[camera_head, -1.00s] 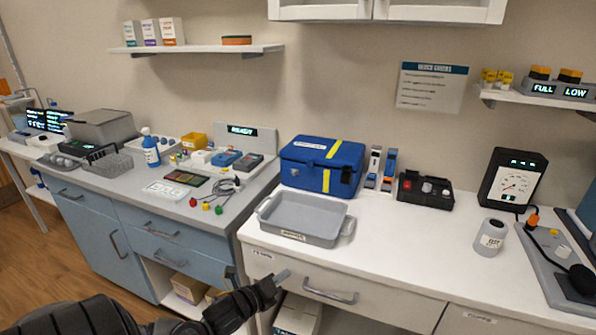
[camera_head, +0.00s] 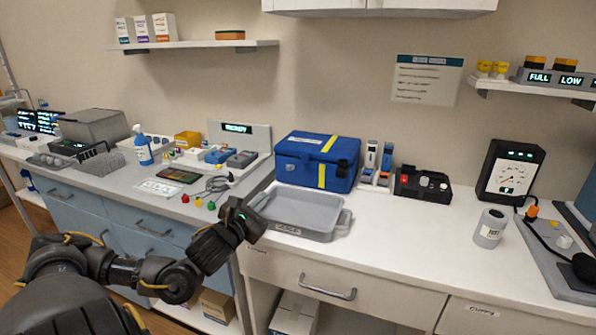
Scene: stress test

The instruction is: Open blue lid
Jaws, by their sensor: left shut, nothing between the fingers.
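A blue box (camera_head: 314,166) with a blue lid (camera_head: 308,144) and yellow straps stands at the back of the white counter. The lid looks closed. My left gripper (camera_head: 254,203) is shut and empty. It is in front of the box and to its left, over the left end of the grey tray, which it partly covers. It appears apart from the box. My right gripper is not in view.
The grey tray (camera_head: 345,222) lies in front of the box. The counter's middle (camera_head: 410,235) is free. A wall shelf (camera_head: 205,45) hangs above left.

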